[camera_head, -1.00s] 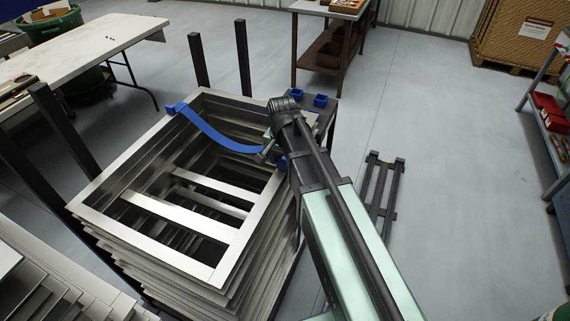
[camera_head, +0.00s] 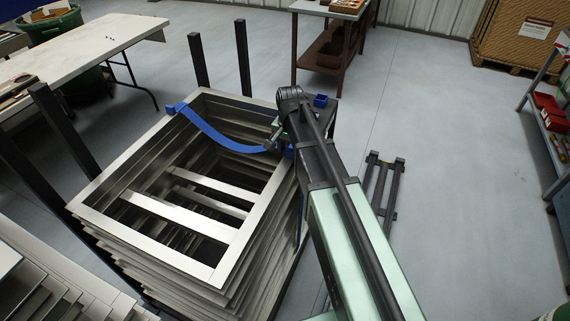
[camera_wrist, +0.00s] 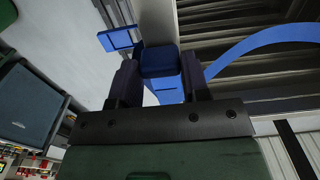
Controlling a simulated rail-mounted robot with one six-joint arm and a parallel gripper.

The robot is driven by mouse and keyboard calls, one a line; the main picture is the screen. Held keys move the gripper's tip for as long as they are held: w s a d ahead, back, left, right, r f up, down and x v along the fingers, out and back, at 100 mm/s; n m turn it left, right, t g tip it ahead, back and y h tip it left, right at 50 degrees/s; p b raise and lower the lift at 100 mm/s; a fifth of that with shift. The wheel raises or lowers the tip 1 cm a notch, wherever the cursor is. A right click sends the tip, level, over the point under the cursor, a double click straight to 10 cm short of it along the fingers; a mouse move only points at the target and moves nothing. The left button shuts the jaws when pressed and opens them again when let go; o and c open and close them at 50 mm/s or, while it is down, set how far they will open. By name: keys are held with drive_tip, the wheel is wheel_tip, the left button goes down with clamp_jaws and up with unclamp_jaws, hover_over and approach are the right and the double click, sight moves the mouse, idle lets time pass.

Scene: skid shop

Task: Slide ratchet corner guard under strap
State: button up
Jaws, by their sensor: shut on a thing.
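The blue strap (camera_head: 213,136) sags across the top of the stacked metal frames (camera_head: 152,245), from a blue corner guard (camera_head: 176,107) on the far left edge to the right edge by my gripper. My gripper (camera_head: 277,143) is at the stack's right edge, partly hidden by my arm. In the wrist view, its fingers (camera_wrist: 160,80) are shut on a blue corner guard (camera_wrist: 160,61) over the frame edge. The strap (camera_wrist: 262,42) curves in from the right, close to the guard. Whether the guard lies under the strap cannot be told.
Dark upright posts (camera_head: 243,58) flank the stack. A white table (camera_head: 85,60) stands at the left. The floor on the right is mostly open, with a dark rack (camera_head: 380,185) on it.

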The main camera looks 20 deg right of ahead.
drive_tip(key=shift+w+d, duration=0.1)
drive_tip(key=shift+w, duration=0.05)
drive_tip(key=shift+w+d, duration=1.25)
drive_tip(key=shift+w, duration=0.15)
drive_tip(key=shift+w+d, duration=0.1)
drive_tip(key=shift+w, duration=0.1)
drive_tip(key=o, duration=0.8)
drive_tip(key=shift+c, duration=0.2)
wheel_tip(320, 180, up, 4)
drive_tip(key=p, duration=0.4)
drive_tip(key=shift+r, duration=0.25)
drive_tip(key=shift+r+p, duration=0.1)
drive_tip(key=shift+p, duration=0.25)
